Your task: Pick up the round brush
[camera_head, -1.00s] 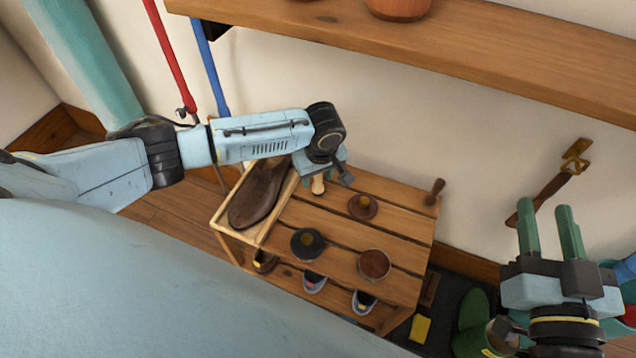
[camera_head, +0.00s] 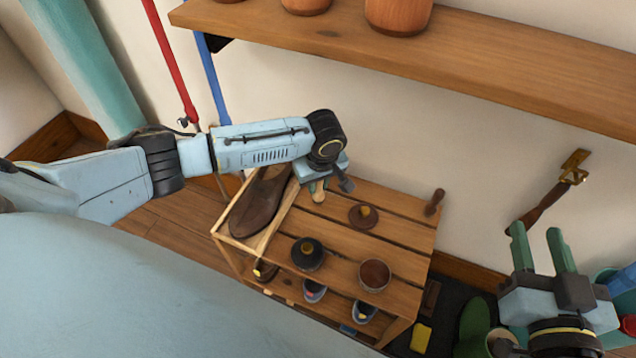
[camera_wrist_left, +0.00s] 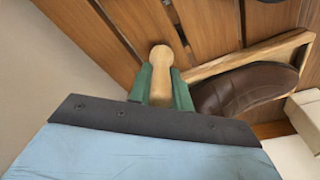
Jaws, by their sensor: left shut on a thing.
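The round brush (camera_wrist_left: 161,62) shows as a pale wooden handle with a rounded end in the left wrist view. Its lower part is hidden between the green fingers of my left gripper (camera_wrist_left: 161,82), which are shut on it. In the head view the brush (camera_head: 318,192) shows below my left gripper (camera_head: 316,182), over the back of the slatted bench, right of the shoe tray. I cannot tell whether it touches the slats. My right gripper (camera_head: 536,233) is open and empty, at the right, away from the bench.
The slatted bench (camera_head: 395,228) bears a brown shoe (camera_head: 258,203) in a tray, a dark tin (camera_head: 308,253), a brown bowl (camera_head: 374,275), a knobbed brown disc (camera_head: 362,216) and an upright wooden handle (camera_head: 434,202). A wall shelf (camera_head: 420,50) with pots overhangs behind.

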